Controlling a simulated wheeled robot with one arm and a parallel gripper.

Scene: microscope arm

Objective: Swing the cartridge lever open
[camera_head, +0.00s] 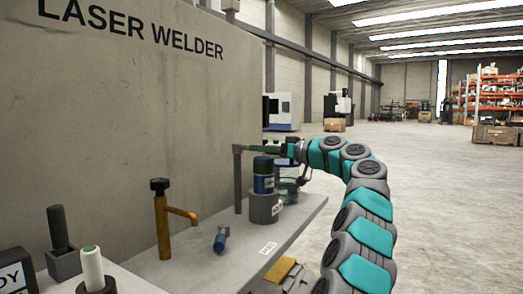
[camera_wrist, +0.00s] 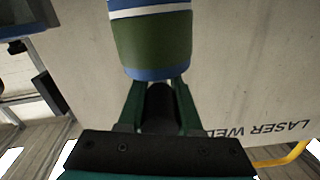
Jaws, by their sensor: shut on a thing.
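A blue and green cartridge (camera_head: 263,176) stands upright in a dark grey round holder (camera_head: 264,207) on the bench. It also shows in the wrist view (camera_wrist: 152,42), just beyond my fingertips. A grey upright post (camera_head: 238,182) stands at its left, with a bar at the top that reaches toward my gripper (camera_head: 262,149). In the wrist view my gripper (camera_wrist: 160,92) is shut on a dark rounded piece (camera_wrist: 160,108), which looks like the lever. My fingers hide part of it, and I cannot see its pivot clearly.
A brass tap (camera_head: 162,225) with a black knob and a small blue-ended tool (camera_head: 221,240) are on the bench, left of the holder. A clear container (camera_head: 287,182) stands behind the holder. A concrete wall (camera_head: 140,100) lines the left; the floor at right is open.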

